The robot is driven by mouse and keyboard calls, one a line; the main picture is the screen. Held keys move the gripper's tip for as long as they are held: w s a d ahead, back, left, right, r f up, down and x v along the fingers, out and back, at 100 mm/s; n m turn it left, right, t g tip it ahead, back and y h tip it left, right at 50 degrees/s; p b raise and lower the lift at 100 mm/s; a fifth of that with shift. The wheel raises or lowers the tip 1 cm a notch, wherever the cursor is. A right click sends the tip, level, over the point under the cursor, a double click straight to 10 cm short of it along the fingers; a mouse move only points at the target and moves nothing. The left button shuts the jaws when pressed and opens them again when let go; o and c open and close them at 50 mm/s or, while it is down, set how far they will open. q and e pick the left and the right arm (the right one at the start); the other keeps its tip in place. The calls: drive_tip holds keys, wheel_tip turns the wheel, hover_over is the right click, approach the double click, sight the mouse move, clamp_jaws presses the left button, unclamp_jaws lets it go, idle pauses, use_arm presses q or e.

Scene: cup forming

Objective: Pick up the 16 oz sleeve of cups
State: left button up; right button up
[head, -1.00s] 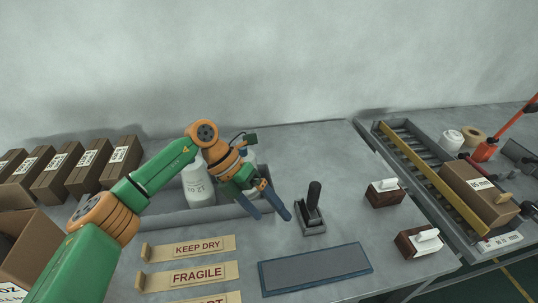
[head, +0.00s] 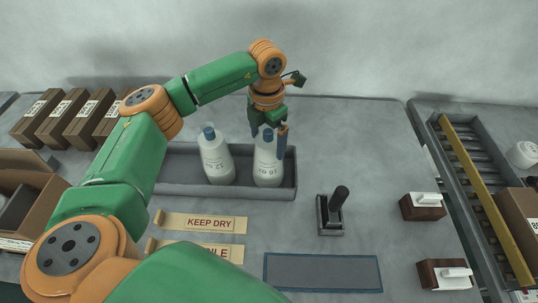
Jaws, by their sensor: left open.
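The right one (head: 268,172) has a label that appears to read 16 oz, upside down. The left one (head: 216,163) appears to read 12 oz. My left gripper (head: 269,138) points down at the top of the right sleeve, with a blue finger at its right side. The jaws are open, and I cannot tell whether they touch the sleeve. My right gripper is out of view.
Brown boxes (head: 72,115) stand at the left. KEEP DRY (head: 205,222) and FRAGILE strips lie in front of the tray. A black-handled stamp (head: 331,212), a blue-edged pad (head: 322,272) and two wooden-based blocks (head: 422,207) are to the right. A conveyor (head: 478,185) runs along the right.

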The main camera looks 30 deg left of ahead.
use_arm(q)
drive_tip(key=shift+s+f, duration=0.1)
drive_tip(key=shift+f, duration=0.7)
drive_tip(key=shift+w+f, duration=0.15)
drive_tip(key=shift+w, duration=0.25)
drive_tip(key=shift+c, duration=0.4)
drive_tip(key=shift+s, duration=0.15)
drive_tip(key=c, duration=1.4)
drive_tip(key=shift+r, duration=0.2)
